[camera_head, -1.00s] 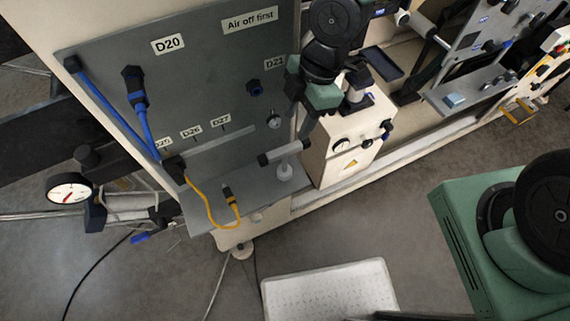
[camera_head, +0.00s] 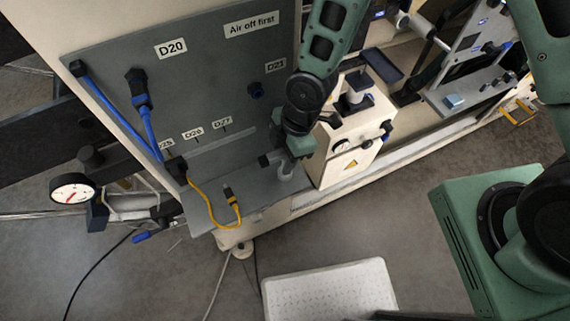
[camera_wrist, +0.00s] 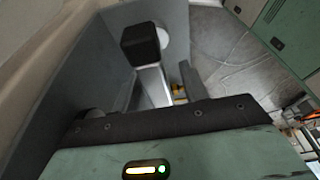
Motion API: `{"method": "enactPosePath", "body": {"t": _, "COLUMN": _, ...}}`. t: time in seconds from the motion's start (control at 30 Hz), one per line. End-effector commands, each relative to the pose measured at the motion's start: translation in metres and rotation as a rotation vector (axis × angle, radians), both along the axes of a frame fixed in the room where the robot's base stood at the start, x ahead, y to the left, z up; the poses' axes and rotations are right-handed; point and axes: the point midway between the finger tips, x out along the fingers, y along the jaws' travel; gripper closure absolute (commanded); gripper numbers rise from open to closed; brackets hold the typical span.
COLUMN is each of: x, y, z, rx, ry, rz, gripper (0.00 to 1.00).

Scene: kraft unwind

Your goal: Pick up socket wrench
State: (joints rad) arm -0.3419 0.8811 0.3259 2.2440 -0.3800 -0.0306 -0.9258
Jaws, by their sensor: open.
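What I take to be the socket wrench (camera_head: 265,161) is at the lower right of the grey panel, just above its ledge. Its black end shows to the left of my gripper (camera_head: 285,157), which hides most of the rest. In the wrist view a black block-shaped end (camera_wrist: 140,42) and a light grey shaft (camera_wrist: 153,86) run down behind the dark edge of my gripper body. My gripper is open and at the wrench. The fingertips are mostly hidden, so I cannot tell whether they touch it.
The grey panel (camera_head: 110,60) stands behind, with blue hoses and a yellow cable (camera_head: 205,207) on the left. A cream box (camera_head: 345,155) with knobs is close on the right. A white perforated step (camera_head: 330,290) stands on the floor in front.

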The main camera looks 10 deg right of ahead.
Motion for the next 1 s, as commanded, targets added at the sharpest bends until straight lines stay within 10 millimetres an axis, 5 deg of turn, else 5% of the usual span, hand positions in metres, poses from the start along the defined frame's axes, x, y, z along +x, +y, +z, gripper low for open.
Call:
{"method": "enactPosePath", "body": {"t": 0.23, "x": 0.0, "y": 0.001, "z": -0.002, "rx": 0.0, "ry": -0.001, "rz": 0.0, "gripper": 0.56}}
{"method": "enactPosePath", "body": {"t": 0.4, "x": 0.0, "y": 0.001, "z": -0.002, "rx": 0.0, "ry": -0.001, "rz": 0.0, "gripper": 1.0}}
{"method": "enactPosePath", "body": {"t": 1.0, "x": 0.002, "y": 0.009, "z": 0.012, "rx": 0.001, "ry": -0.001, "rz": -0.002, "gripper": 1.0}}
